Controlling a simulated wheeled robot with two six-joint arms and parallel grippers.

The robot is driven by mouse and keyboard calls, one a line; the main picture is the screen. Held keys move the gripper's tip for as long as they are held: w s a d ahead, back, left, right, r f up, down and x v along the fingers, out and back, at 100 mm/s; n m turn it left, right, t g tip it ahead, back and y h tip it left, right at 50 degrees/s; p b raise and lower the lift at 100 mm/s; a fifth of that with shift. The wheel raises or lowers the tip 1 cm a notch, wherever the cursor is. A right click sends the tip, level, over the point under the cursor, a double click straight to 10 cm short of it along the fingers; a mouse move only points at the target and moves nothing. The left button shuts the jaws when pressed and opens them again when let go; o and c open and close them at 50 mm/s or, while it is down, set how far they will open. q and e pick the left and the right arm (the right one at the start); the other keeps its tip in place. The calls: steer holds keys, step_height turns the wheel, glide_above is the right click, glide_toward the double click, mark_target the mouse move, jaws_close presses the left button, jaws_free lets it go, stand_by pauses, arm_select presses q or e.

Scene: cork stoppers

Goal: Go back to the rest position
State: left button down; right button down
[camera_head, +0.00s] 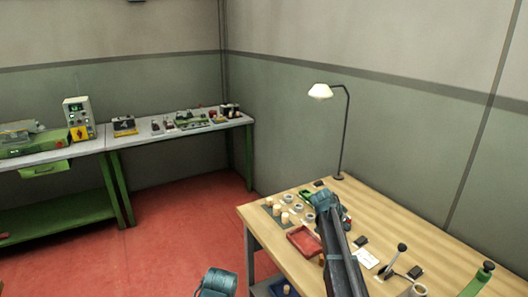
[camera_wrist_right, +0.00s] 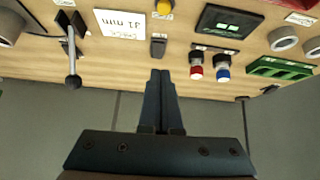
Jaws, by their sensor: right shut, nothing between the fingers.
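My right arm (camera_head: 338,245) reaches up from the bottom of the head view over the wooden table (camera_head: 258,217). Its teal joint (camera_head: 325,201) stands in front of part of the tabletop things. In the right wrist view my right gripper (camera_wrist_right: 160,75) is shut and empty, its fingers together and pointing at the edge of the tabletop. The fingers touch no object that I can see. The arm hides the gripper in the head view. A teal joint (camera_head: 218,283), probably of my left arm, shows at the bottom; my left gripper is not in view.
On the table are cork stoppers (camera_head: 284,217), a red tray (camera_head: 303,240), a card (camera_head: 366,258) and an upright lever (camera_head: 400,249). A lamp (camera_head: 342,130) rises at its back. Red and blue knobs (camera_wrist_right: 196,70) show near the fingers. A grey workbench (camera_head: 150,139) stands at the left, with open red floor between.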

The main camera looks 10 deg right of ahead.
steer(key=s+a+f+n+g+y, duration=0.15)
steer(key=s+a+n, duration=0.25)
steer(key=s+a, duration=0.6)
steer(key=s+a+f+n+y, duration=0.2)
steer(key=s+a+n, duration=0.4)
steer(key=a, duration=0.7)
steer(key=s+a+n+g+y, duration=0.1)
steer(key=s+a+n, duration=0.2)
steer(key=s+a, duration=0.3)
steer(key=s+a+f+n+y, duration=0.1)
steer(key=s+a+n, duration=0.2)
steer(key=s+a, duration=0.3)
steer(key=s, duration=0.5)
steer(key=shift+s+a+n+g, duration=0.15)
steer(key=shift+s+n+g, duration=0.2)
steer(key=shift+s+n, duration=0.05)
steer(key=shift+y, duration=0.25)
